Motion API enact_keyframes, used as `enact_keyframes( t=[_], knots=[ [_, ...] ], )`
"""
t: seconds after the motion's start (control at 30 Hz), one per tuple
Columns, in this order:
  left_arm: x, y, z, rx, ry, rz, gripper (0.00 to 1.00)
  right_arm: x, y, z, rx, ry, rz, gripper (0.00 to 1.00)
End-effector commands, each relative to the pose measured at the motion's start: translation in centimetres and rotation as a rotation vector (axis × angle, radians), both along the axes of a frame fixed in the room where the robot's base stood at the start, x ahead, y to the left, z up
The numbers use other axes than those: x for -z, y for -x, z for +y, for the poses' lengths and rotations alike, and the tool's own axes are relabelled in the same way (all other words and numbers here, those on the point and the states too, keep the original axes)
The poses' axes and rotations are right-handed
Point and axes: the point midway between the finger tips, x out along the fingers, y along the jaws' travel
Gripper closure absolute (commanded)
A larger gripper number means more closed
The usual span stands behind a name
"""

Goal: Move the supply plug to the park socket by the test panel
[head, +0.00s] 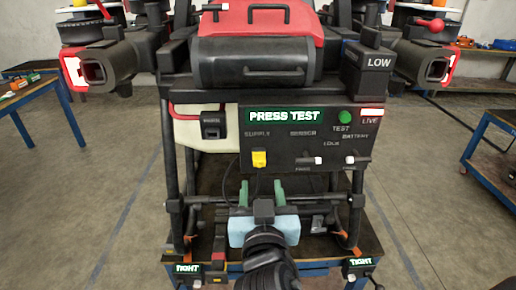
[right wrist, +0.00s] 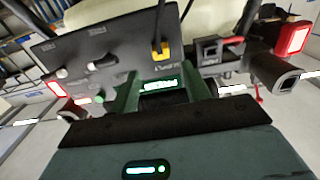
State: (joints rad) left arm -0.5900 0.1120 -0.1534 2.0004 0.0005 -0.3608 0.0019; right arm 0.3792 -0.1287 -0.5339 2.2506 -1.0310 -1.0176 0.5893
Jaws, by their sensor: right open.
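The yellow supply plug (head: 259,158) sits in the panel under the SUPPLY label, with a dark cable hanging from it. In the right wrist view the yellow plug (right wrist: 162,51) shows just beyond my fingers. My right gripper (head: 261,184) is below and in front of the plug, its two green fingers apart with nothing between them. The fingers also frame a gap in the right wrist view (right wrist: 159,76). The dark test panel (head: 290,140) carries a PRESS TEST sign. Small labels mark its lower right, too blurred to read surely; I cannot tell which spot is the park socket.
Two white-tipped fittings (head: 308,160) (head: 354,160) stick out at the panel's right. A green button (head: 344,116) is above them. Black frame posts (head: 171,160) flank the space below. TIGHT-marked clamps (head: 188,268) stand at the table's front corners.

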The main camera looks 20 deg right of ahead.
Motion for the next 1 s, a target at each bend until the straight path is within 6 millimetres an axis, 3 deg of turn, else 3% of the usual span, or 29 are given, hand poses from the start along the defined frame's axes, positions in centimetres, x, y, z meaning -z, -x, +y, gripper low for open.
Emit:
enact_keyframes(
  t=[0.3,0.47,1.0],
  knots=[
    [1.0,2.0,0.1,0.001,-0.004,0.044,0.64,0.0,0.0,0.2,-0.001,-0.009,0.002,0.53],
    [0.9,1.9,0.1,0.001,-0.003,0.041,0.64,0.0,-0.4,0.1,-0.001,-0.009,0.001,0.53],
    [0.7,1.2,0.0,0.000,-0.001,0.026,0.64,0.0,-6.3,-1.8,0.002,-0.004,0.001,0.53]
  ],
)
